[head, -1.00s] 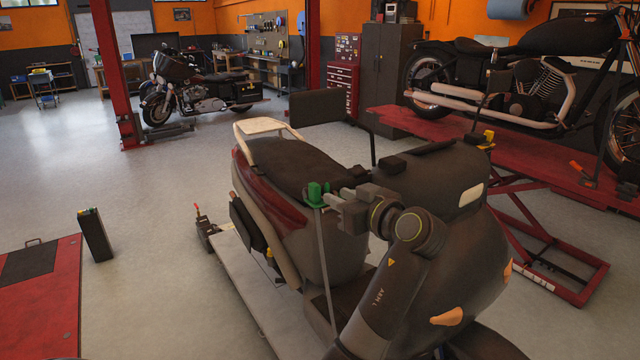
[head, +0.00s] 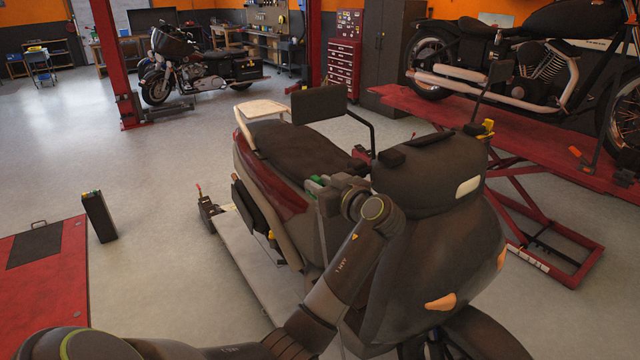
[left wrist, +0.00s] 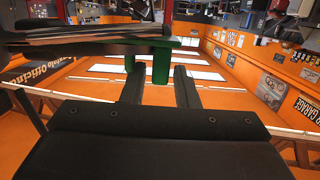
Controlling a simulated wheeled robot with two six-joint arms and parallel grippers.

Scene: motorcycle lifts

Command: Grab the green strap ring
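The green strap ring (head: 315,183) shows beside the scooter's seat in the head view, partly covered by my left gripper (head: 324,186). A grey strap hangs below it, mostly hidden behind my arm. In the left wrist view, the green ring (left wrist: 161,66) stands between the two dark fingers of my left gripper (left wrist: 160,80). The fingers are apart on either side of its green upright, with narrow gaps showing. My right gripper is not in view.
The dark scooter (head: 430,210) stands close under my left arm, with a mirror (head: 319,105) rising behind the gripper. A red lift (head: 440,115) carries a motorcycle at the right. Open floor (head: 150,230) lies to the left.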

